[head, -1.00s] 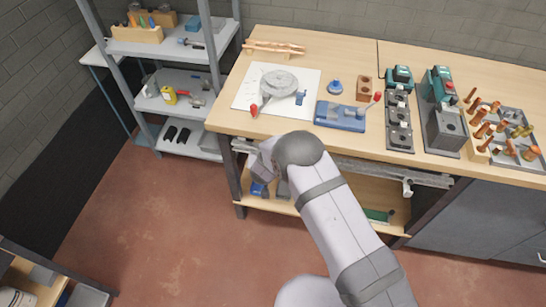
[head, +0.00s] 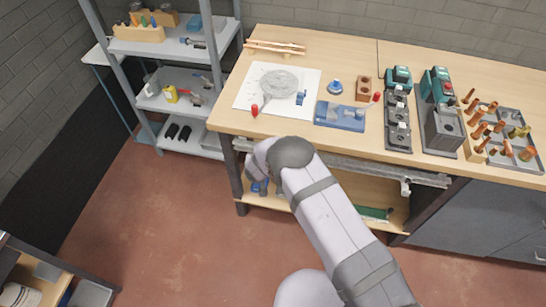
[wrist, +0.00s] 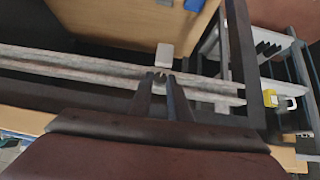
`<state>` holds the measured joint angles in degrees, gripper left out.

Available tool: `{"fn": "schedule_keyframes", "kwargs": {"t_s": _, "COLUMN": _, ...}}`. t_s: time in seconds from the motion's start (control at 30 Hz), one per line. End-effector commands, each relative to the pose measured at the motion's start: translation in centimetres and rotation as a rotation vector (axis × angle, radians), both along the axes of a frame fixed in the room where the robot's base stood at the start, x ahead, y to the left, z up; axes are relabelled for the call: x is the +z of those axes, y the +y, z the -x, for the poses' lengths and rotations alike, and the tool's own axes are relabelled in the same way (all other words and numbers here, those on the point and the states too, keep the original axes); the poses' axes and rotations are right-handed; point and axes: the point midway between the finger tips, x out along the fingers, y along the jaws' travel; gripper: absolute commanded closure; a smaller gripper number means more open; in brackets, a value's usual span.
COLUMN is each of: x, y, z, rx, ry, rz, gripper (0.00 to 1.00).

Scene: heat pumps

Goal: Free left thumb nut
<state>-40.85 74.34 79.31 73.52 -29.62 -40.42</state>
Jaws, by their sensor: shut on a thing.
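In the wrist view my gripper (wrist: 160,80) has its two dark fingers close together at the long pale rail under the bench edge. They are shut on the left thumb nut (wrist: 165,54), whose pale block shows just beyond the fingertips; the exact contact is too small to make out. The rail (wrist: 70,62) runs across this view, and it also shows under the bench front in the head view (head: 350,164). There my own arm hides the fingers and the left nut. A second pale thumb nut (head: 405,187) sits near the rail's right end.
The bench top (head: 300,137) holds a round grey part on a white sheet (head: 242,98), a blue fixture (head: 340,117) and several machines. A lower shelf (head: 340,195) lies below the rail. A grey rack (head: 205,140) stands at the left. Open floor lies in front.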

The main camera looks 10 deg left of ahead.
Motion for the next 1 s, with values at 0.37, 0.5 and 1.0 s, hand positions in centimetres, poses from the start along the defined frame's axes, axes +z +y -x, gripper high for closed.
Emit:
{"fn": "schedule_keyframes", "kwargs": {"t_s": 0.37, "x": 0.43, "y": 0.24, "z": -0.4, "rx": -0.003, "ry": -0.01, "rz": 0.096, "gripper": 1.0}}
{"fn": "schedule_keyframes", "kwargs": {"t_s": 0.5, "x": 0.41, "y": 0.24, "z": -0.4, "rx": -0.003, "ry": -0.009, "rz": 0.1, "gripper": 1.0}}
{"fn": "schedule_keyframes", "kwargs": {"t_s": 1.0, "x": 0.26, "y": 0.53, "z": -0.41, "rx": -0.003, "ry": -0.01, "rz": 0.221, "gripper": 1.0}}
